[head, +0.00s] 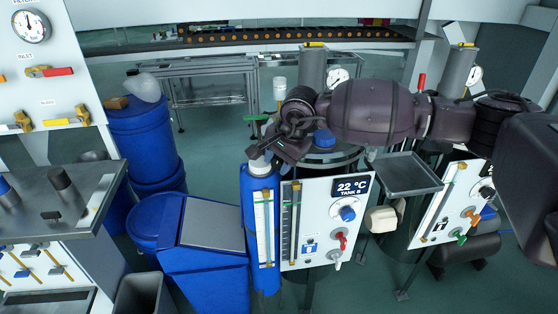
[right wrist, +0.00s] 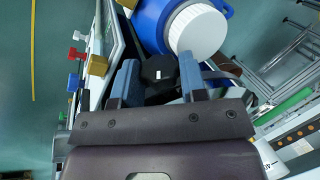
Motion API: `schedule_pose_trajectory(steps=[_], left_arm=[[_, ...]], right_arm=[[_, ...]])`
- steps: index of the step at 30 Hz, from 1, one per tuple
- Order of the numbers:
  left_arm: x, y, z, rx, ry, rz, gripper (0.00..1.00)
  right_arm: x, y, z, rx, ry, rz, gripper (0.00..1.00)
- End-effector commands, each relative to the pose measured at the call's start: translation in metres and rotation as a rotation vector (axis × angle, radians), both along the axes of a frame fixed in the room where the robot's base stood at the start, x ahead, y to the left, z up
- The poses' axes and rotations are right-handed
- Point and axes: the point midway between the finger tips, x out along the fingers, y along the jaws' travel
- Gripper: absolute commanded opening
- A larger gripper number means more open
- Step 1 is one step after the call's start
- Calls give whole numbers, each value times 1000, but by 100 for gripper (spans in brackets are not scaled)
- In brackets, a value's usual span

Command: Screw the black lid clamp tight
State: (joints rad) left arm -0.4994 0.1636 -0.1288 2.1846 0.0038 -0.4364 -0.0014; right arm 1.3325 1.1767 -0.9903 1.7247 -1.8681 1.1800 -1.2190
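In the right wrist view a black lid clamp knob (right wrist: 158,70) with a small white mark sits between the two blue-grey fingers of my right gripper (right wrist: 158,78). The fingers are apart, one on each side of the knob. I cannot tell whether both press on it. In the head view my right gripper (head: 284,146) reaches in from the right, over the near left edge of the round tank (head: 326,160) behind the Tank B panel. The gripper covers the clamp there. My left gripper is not in view.
A blue bottle (head: 262,178) stands close to the gripper; a white cap (right wrist: 199,30) shows beside the fingers in the wrist view. The Tank B panel (head: 328,210) with its knobs is just below. A grey tray (head: 407,174) is to the right, under my forearm.

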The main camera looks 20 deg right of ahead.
Motion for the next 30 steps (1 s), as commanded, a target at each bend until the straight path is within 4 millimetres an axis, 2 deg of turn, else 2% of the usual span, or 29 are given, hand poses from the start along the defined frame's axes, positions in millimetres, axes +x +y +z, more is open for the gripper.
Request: schedule_pose_trajectory(steps=[3,8,21,30], left_arm=[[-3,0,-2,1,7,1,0],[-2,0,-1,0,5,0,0],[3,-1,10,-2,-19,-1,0],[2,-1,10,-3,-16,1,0]], right_arm=[[0,0,0,0,0,0,16],[-1,-1,0,15,-29,-1,16],[-4,-3,-2,150,-271,-2,16],[-3,-2,-2,180,-328,1,16]])
